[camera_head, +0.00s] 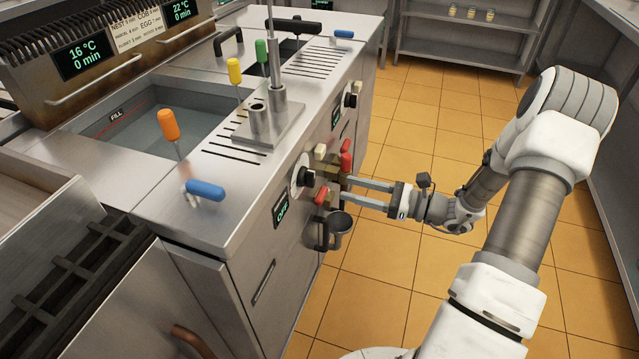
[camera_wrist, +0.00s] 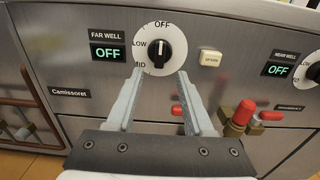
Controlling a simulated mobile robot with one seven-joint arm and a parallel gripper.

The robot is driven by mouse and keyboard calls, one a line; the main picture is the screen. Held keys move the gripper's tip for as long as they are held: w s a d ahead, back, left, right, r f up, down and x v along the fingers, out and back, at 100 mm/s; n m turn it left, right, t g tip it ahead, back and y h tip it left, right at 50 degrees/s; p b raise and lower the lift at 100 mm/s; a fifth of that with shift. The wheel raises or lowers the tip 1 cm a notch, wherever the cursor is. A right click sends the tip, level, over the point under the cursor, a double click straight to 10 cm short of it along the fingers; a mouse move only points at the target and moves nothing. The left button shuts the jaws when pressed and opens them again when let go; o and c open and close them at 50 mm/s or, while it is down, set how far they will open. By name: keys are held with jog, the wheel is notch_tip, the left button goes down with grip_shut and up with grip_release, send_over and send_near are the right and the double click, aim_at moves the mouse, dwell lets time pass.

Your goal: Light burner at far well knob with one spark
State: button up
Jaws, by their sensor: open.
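The far well knob (camera_wrist: 153,50) is black on a white dial and stands straight ahead in the wrist view, its mark pointing up at OFF. The FAR WELL display (camera_wrist: 108,53) left of it reads OFF. A cream button (camera_wrist: 210,59) is right of the knob; its small print is hard to read. In the head view the knob (camera_head: 305,177) is on the counter front, with its display (camera_head: 281,208) beside it. My gripper (camera_head: 340,187) is open and empty in front of the panel. In the wrist view its fingertips (camera_wrist: 160,78) spread just below the knob, apart from it.
Red-handled valves (camera_wrist: 243,113) protrude from the panel at lower right. The NEAR WELL display (camera_wrist: 280,69) also reads OFF. The tiled aisle (camera_head: 400,275) is clear around my arm.

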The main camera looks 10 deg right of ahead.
aim_at(314, 180)
jog(key=b+x, duration=0.1)
jog(key=x, duration=0.7)
jog(key=shift+w+a, duration=0.2)
jog(key=shift+a, duration=0.05)
grip_shut()
